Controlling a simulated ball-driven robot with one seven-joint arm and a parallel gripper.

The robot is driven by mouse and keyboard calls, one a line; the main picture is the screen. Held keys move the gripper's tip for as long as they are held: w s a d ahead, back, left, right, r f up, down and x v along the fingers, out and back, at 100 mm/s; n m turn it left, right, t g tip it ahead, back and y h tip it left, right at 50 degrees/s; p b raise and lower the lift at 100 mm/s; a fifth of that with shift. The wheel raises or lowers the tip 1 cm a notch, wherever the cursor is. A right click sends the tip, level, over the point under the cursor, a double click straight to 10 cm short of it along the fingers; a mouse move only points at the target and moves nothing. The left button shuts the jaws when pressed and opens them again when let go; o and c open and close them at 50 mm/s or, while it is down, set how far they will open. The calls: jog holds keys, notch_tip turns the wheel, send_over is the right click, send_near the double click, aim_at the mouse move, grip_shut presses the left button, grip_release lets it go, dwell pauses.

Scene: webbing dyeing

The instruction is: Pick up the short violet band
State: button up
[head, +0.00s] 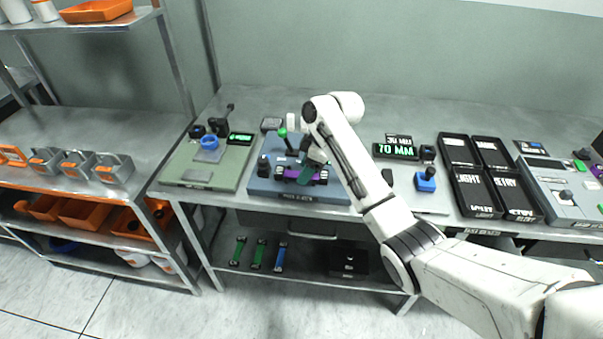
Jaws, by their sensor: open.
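A short violet band (321,178) lies on the blue fixture (262,187) on the bench, left of the picture's middle. Dark parts of the fixture and my gripper hide some of it. My gripper (305,176) is open and hangs low over the fixture, right at the violet band. I cannot tell whether its fingers touch the band or stand around it.
A green-topped station (222,176) stands left of the fixture. A green-lit "70 MM" display (396,151), a blue knob (426,180) and labelled black trays (475,190) stand to the right. Green and blue bands (259,253) lie on the shelf below.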

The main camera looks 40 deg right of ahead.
jog(key=shift+w+a+f, duration=0.1)
jog(key=shift+w+f, duration=0.05)
jog(key=shift+f, duration=0.25)
grip_shut()
jog(key=shift+r, duration=0.1)
dwell(0.3)
